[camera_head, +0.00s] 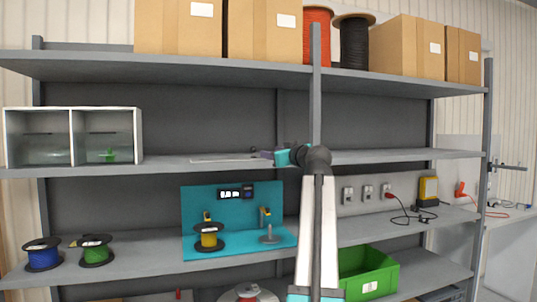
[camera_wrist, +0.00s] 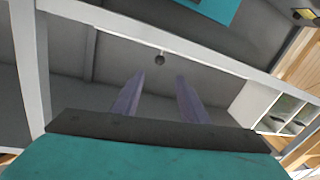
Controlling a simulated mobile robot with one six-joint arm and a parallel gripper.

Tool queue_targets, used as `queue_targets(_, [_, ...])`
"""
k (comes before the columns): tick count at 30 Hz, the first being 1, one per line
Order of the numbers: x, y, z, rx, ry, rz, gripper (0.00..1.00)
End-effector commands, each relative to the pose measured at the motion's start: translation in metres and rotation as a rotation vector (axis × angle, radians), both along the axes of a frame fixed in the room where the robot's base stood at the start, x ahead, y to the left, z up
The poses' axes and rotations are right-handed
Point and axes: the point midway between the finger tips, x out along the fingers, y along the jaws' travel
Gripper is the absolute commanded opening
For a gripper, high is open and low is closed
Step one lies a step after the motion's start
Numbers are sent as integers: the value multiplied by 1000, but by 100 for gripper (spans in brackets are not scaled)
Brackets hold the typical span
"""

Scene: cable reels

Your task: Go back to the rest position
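My gripper (camera_head: 266,155) is at the end of my raised arm, in front of the middle shelf in the head view. In the wrist view its two purple fingers (camera_wrist: 158,92) stand apart with nothing between them, so it is open. A small dark round knob (camera_wrist: 160,59) shows beyond the fingertips, apart from them. Below and left of my arm, a yellow reel (camera_head: 209,237) stands at a teal board (camera_head: 194,209) on the lower shelf. A blue reel (camera_head: 43,254) and a green reel (camera_head: 96,250) stand at the left of that shelf.
A white two-compartment box (camera_head: 139,135) stands on the middle shelf at left, with a small green thing in its right compartment. A green crate (camera_head: 372,284) is low at right, near my arm. Boxes and large reels line the top shelf.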

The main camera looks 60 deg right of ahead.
Motion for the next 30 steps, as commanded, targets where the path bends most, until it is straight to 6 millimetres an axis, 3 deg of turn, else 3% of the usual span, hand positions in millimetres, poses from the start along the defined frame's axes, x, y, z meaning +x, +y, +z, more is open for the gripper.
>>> queue_targets(6, [-9, 5, 0, 0, 0, 1, 40])
queue_targets(22, [-8, 5, -2, 2, 2, 2, 40])
queue_targets(26, [1, 8, -15, 19, 12, 10, 40])
queue_targets(30, [25, 18, -48, 62, 42, 35, 40])
